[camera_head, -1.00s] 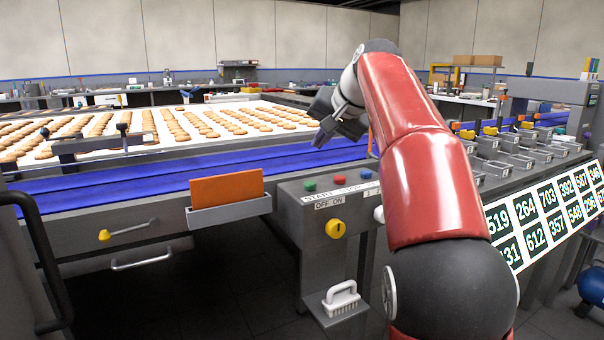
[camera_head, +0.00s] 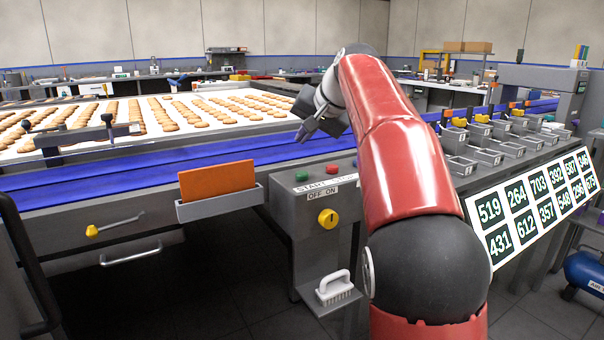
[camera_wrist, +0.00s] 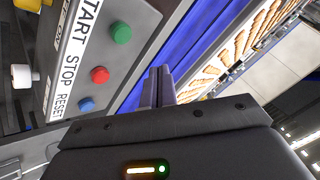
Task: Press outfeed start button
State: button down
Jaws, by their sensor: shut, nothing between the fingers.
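The green button (camera_head: 301,176) is on top of the grey control panel (camera_head: 283,190), above the word START. It also shows in the wrist view (camera_wrist: 121,34). The red button (camera_head: 332,168) is to its right, by STOP in the wrist view (camera_wrist: 100,75). The blue button (camera_wrist: 86,104) is by RESET; my arm largely covers that end in the head view. My gripper (camera_head: 302,134) is shut and empty, and appears above and behind the panel in the head view. In the wrist view its fingers (camera_wrist: 158,86) are together, to the right of the buttons and apart from them.
A yellow OFF/ON knob (camera_head: 328,218) is on the panel's front, with a white-handled brush (camera_head: 335,288) below. An orange board (camera_head: 217,181) stands in a holder on the left. The blue conveyor edge (camera_head: 110,178) and biscuits lie behind. Number cards (camera_head: 530,208) are at right.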

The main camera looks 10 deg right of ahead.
aim_at(305, 174)
jog(key=shift+f+b, duration=1.9)
jog(key=shift+f, duration=0.8)
jog(key=shift+f, duration=0.4)
jog(key=shift+f+b, duration=0.55)
dwell(0.4)
jog(key=shift+r, duration=0.1)
jog(key=shift+r+p, duration=0.85)
jog(key=shift+p, duration=0.25)
